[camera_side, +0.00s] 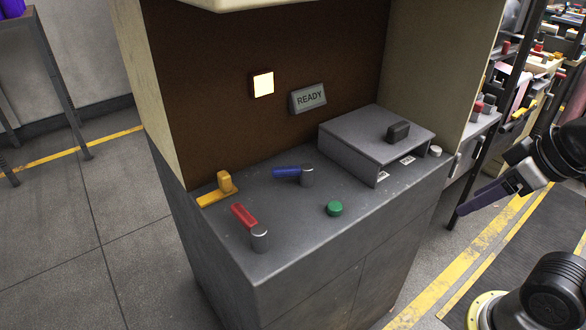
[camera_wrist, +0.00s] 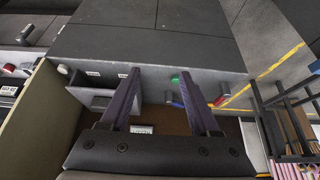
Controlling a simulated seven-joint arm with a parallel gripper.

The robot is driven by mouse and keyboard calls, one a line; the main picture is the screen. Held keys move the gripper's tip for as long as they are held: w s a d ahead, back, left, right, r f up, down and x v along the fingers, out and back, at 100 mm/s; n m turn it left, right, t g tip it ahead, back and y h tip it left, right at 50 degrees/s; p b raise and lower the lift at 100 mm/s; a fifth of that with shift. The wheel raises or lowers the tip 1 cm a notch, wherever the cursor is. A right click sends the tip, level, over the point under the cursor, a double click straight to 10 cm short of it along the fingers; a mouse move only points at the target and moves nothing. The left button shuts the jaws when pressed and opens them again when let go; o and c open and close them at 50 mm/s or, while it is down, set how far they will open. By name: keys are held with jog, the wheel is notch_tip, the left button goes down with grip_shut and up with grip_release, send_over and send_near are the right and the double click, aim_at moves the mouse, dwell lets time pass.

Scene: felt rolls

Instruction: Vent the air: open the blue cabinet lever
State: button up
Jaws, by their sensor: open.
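The blue lever (camera_side: 286,171) lies on the grey top of the cabinet (camera_side: 290,235), its arm pointing left from a round grey pivot. In the wrist view the blue lever (camera_wrist: 177,99) shows small, close beside the right finger and partly hidden by it. My gripper (camera_side: 462,209) is at the right in the side view, off the cabinet's right side and well apart from the lever. In the wrist view my gripper (camera_wrist: 158,73) has two purple fingers spread apart with nothing held between them.
A red lever (camera_side: 245,216), a yellow handle (camera_side: 222,187) and a green button (camera_side: 334,208) share the cabinet top. A grey box with a dark knob (camera_side: 398,132) stands at its right. A lit square lamp (camera_side: 263,84) and a READY sign (camera_side: 308,98) are on the back panel.

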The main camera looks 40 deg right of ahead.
jog(key=w+a+r+n, duration=0.1)
jog(key=w+r, duration=0.2)
jog(key=w, duration=0.5)
jog(key=n+g, duration=0.6)
jog(key=n, duration=0.5)
send_over(286, 167)
notch_tip(286, 167, down, 4)
notch_tip(286, 167, down, 12)
jog(key=shift+r, duration=0.25)
grip_shut()
